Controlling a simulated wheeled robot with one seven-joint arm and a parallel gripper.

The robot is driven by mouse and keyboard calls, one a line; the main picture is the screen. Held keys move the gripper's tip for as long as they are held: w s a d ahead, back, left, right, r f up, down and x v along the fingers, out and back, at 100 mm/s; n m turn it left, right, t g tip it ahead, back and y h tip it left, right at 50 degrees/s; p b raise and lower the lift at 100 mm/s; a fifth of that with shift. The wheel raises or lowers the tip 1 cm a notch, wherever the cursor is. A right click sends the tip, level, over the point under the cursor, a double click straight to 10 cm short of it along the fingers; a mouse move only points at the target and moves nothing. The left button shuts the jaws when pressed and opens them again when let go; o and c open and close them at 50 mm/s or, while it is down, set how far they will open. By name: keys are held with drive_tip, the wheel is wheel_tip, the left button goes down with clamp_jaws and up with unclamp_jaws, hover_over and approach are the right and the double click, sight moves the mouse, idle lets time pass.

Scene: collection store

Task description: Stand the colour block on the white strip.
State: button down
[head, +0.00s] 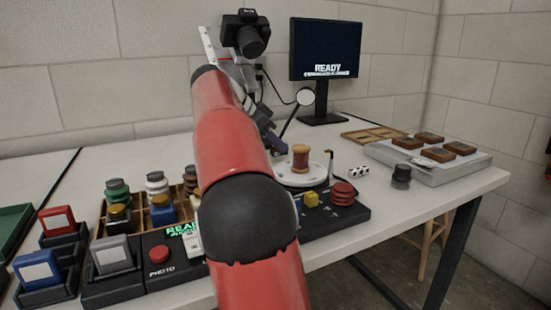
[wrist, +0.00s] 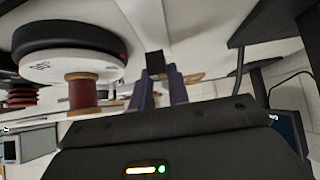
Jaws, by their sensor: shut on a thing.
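My gripper (wrist: 158,78) shows in the wrist view with its two purple fingers closed on a small dark block, which I take to be the colour block (wrist: 155,64). Only its dark face shows. In the head view my gripper (head: 275,147) is partly behind my red arm, left of the turntable, and the block cannot be made out there. A pale band on the table, which may be the white strip (wrist: 146,18), runs beyond the block in the wrist view. I cannot tell whether the block touches it.
A wooden spool (head: 300,158) stands on the white turntable (head: 288,178), close to my gripper. A round mirror or lamp (head: 305,97) on a thin arm, a monitor (head: 325,50) and a camera (head: 244,34) stand behind. A control panel (head: 345,213) lies in front.

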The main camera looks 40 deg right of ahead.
drive_tip(key=shift+f, duration=1.35)
drive_tip(key=shift+b, duration=0.3)
drive_tip(key=c, duration=1.3)
unclamp_jaws()
drive_tip(key=shift+f, duration=0.1)
drive_tip(key=shift+c, duration=0.2)
drive_tip(key=shift+r, duration=0.2)
drive_tip(key=p+v, duration=0.3)
drive_tip(key=v, duration=0.9)
